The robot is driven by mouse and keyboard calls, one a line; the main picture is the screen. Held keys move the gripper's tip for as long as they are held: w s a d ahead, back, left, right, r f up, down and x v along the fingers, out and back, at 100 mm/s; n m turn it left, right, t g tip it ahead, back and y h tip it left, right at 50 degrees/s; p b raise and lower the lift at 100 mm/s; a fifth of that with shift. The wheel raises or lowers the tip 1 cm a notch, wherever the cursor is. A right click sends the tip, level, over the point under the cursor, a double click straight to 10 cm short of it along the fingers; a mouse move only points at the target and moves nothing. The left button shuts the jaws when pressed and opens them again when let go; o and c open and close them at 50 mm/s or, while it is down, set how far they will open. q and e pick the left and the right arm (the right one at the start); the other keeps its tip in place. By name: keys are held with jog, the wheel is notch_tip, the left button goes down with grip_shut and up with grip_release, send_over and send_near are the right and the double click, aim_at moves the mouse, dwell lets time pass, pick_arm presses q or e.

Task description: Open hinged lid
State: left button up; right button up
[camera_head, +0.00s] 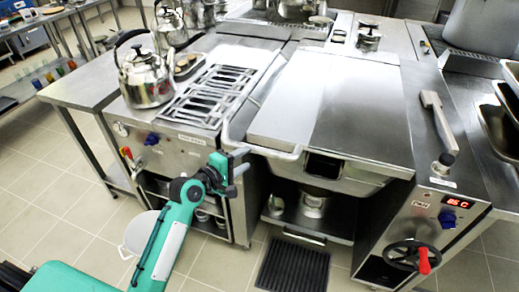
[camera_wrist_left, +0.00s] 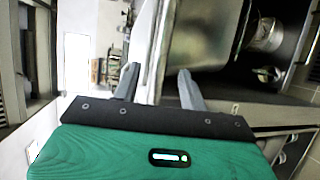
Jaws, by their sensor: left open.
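The hinged lid (camera_head: 355,105) is a broad flat steel cover lying closed over the pan unit in the middle of the head view. A pale bar handle (camera_head: 265,150) runs along its left side and bends round the front left corner. My left gripper (camera_head: 239,166) is open at the front left, close to the bar's front part. In the left wrist view, the open fingers (camera_wrist_left: 158,88) stand on either side of a pale upright bar-like edge (camera_wrist_left: 154,55). Whether they touch it cannot be told. My right gripper is not in view.
A kettle (camera_head: 146,77) and a slatted grate (camera_head: 211,94) are on the stove at left. A control panel with a red-handled wheel (camera_head: 414,256) is at right. A pot (camera_head: 313,203) stands on the shelf below the pan. The tiled floor (camera_head: 60,200) at left is clear.

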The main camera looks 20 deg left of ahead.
aim_at(256, 152)
pick_arm(q)
jog(key=x, duration=0.7)
jog(key=shift+w+d+f, duration=0.1)
jog(key=shift+w+d, duration=0.05)
jog(key=shift+w, duration=0.1)
jog(key=shift+c, duration=0.4)
grip_shut()
